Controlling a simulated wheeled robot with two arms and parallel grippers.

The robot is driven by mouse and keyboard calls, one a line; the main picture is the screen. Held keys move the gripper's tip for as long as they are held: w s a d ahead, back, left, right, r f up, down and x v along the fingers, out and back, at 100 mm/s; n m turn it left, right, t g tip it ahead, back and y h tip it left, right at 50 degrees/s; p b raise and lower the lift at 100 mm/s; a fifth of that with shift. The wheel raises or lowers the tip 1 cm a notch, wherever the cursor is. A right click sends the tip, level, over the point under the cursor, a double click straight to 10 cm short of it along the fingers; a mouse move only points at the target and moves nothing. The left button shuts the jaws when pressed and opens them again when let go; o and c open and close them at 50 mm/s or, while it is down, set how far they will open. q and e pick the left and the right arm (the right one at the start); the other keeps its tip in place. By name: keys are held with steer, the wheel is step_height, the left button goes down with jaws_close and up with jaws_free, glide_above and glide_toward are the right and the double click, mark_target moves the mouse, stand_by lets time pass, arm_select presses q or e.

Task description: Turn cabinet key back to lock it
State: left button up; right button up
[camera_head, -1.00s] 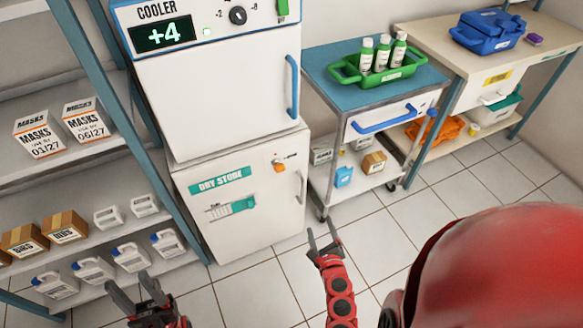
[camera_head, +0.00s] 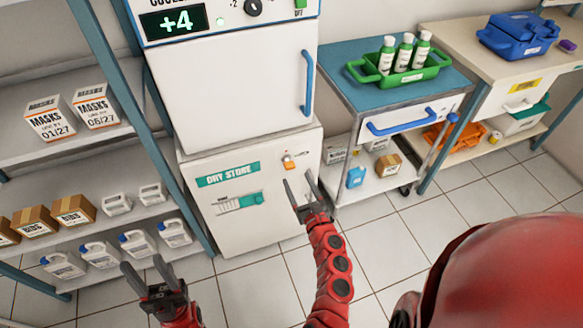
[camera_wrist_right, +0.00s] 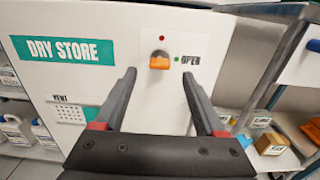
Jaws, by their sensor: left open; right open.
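The white dry store cabinet (camera_head: 240,220) stands under the cooler. Its orange key (camera_head: 288,163) is at the upper right of the door. In the right wrist view the orange key (camera_wrist_right: 159,61) sits between a red dot above it and a green dot beside the word OPEN. My right gripper (camera_head: 300,182) is open and empty, just below and in front of the key; its fingers (camera_wrist_right: 160,85) point toward the key, apart from it. My left gripper (camera_head: 145,268) is open and empty, low in front of the shelf. The door handle is hidden behind my right gripper.
The cooler (camera_head: 235,90) with a blue handle is above. A shelf (camera_head: 80,240) with boxes and jugs stands at left. A trolley (camera_head: 345,95) with a green tray of bottles stands close at right. Tiled floor is free in front.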

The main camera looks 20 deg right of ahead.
mark_target(291, 168)
steer(key=w, duration=0.6)
steer(key=shift+w+a+b, duration=0.1)
steer(key=shift+a+b, duration=0.05)
steer(key=shift+b, duration=0.2)
jaws_close()
